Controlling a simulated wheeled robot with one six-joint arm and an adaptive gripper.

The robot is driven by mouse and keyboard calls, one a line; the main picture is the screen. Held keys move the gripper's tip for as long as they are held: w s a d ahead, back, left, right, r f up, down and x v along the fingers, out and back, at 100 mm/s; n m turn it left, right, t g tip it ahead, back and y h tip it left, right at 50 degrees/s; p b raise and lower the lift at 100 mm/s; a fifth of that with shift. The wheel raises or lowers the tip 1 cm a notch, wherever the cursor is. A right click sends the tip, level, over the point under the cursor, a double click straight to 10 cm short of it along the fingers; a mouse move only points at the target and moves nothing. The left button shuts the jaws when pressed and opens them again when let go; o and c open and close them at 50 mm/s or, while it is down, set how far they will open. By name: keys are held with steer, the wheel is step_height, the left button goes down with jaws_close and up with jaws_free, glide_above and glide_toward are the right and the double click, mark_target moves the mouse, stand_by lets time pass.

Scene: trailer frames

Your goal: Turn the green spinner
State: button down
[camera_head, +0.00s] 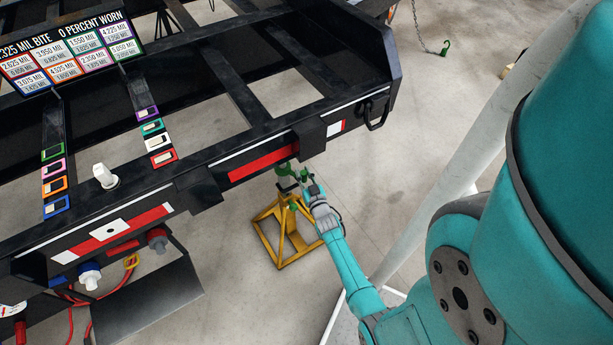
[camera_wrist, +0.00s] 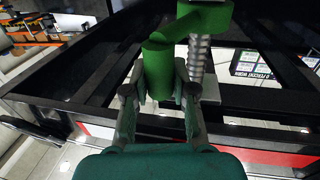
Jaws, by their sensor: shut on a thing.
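The green spinner (camera_wrist: 157,72) shows large in the wrist view, with an upright handle and an arm reaching to a threaded metal screw (camera_wrist: 200,60). In the head view the green spinner (camera_head: 285,170) is at the top of a yellow jack stand (camera_head: 283,235), under the edge of the black trailer frame (camera_head: 225,165). My gripper (camera_wrist: 158,95) is shut on the spinner's handle, one finger on each side. In the head view my gripper (camera_head: 304,184) is beside the stand's top and partly hides the spinner.
A sign board (camera_head: 70,50) and several coloured tags lie on the trailer frame to the left. A white pole (camera_head: 425,160) slants past my arm on the right. A chain with a green hook (camera_head: 445,47) lies on the floor. Open concrete floor shows right of the trailer.

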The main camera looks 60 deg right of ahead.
steer(key=shift+d, duration=0.3)
stand_by(0.5)
steer(key=c, duration=0.9)
jaws_free()
steer(key=shift+s+a, duration=0.45)
steer(key=v, duration=1)
steer(key=shift+s+a, duration=0.25)
steer(key=shift+s, duration=0.1)
